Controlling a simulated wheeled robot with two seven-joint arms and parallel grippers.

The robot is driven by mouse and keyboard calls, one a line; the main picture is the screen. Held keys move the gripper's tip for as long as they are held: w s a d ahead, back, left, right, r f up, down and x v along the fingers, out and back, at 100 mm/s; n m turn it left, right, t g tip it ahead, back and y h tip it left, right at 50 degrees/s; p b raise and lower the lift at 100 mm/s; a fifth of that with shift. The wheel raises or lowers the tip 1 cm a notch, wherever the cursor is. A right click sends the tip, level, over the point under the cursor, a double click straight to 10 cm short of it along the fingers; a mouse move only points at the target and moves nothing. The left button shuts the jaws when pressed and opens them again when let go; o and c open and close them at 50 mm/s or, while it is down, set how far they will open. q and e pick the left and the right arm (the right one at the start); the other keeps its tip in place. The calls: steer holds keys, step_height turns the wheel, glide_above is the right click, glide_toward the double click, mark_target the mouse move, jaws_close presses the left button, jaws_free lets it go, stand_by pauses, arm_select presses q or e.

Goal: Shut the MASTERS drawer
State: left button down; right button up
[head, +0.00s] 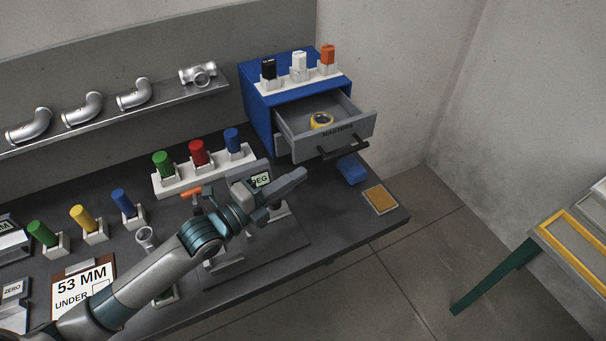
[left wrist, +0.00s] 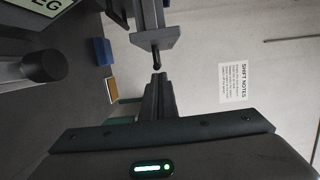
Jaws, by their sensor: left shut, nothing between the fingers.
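The MASTERS drawer (head: 357,128) is pulled out of the blue cabinet (head: 258,112). Its grey front carries the MASTERS label and a dark bar handle (head: 345,149). A yellow ring (head: 321,120) lies inside it. My left gripper (head: 303,174) is shut and empty, above the bench in front of the drawer, left of and nearer than the handle. In the left wrist view, the shut fingers (left wrist: 158,88) point toward a grey part with a dark bar, apparently the drawer front and handle. Whether they touch is unclear. My right gripper is out of view.
Black, white and orange pieces stand on the cabinet. A rack (head: 205,173) with green, red and blue cylinders stands left of it. A blue block (head: 352,170) and an orange-topped pad (head: 380,199) lie on the bench below the handle. Open floor lies right of the bench.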

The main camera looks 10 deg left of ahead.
arm_select(q)
steer(key=b+v, duration=0.1)
steer(key=v, duration=0.5)
steer(key=shift+b, duration=0.35)
steer(key=shift+s+d, duration=0.1)
